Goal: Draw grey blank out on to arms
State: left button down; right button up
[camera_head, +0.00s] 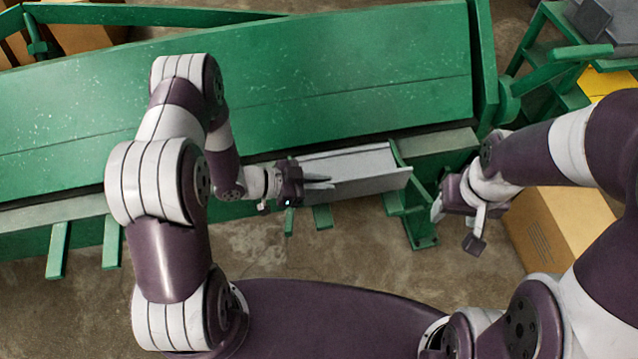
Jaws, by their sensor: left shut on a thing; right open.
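The grey blank (362,168) is a pale, channel-like sheet part with a raised lip along its near side. It sticks out from under the green machine's front, over the support arms (322,217). Its right end is by a green upright bracket (420,229). My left gripper (318,183) is at the blank's left end and is shut on it; the exact grip is partly hidden by the gripper body. My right gripper (458,222) is open and empty, right of the bracket and apart from the blank.
The large green folding machine (330,70) fills the back, with more short arms (58,250) at the left. A cardboard box (560,228) stands on the floor under my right arm. A green stand (560,55) is at the back right. Concrete floor in front is bare.

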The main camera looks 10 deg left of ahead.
pick_arm(q)
jog(key=shift+w, duration=0.1)
jog(key=c, duration=1.1)
grip_release()
jog(key=shift+o, duration=0.2)
jog(key=shift+a, duration=0.1)
jog(key=shift+a+r, duration=0.1)
jog(key=shift+a, duration=0.25)
jog(key=b+v, duration=0.1)
jog(key=v, duration=1)
jog(key=shift+s+a+r+b, duration=0.2)
jog(key=shift+s+a+b, duration=0.05)
jog(key=shift+s+b, duration=0.15)
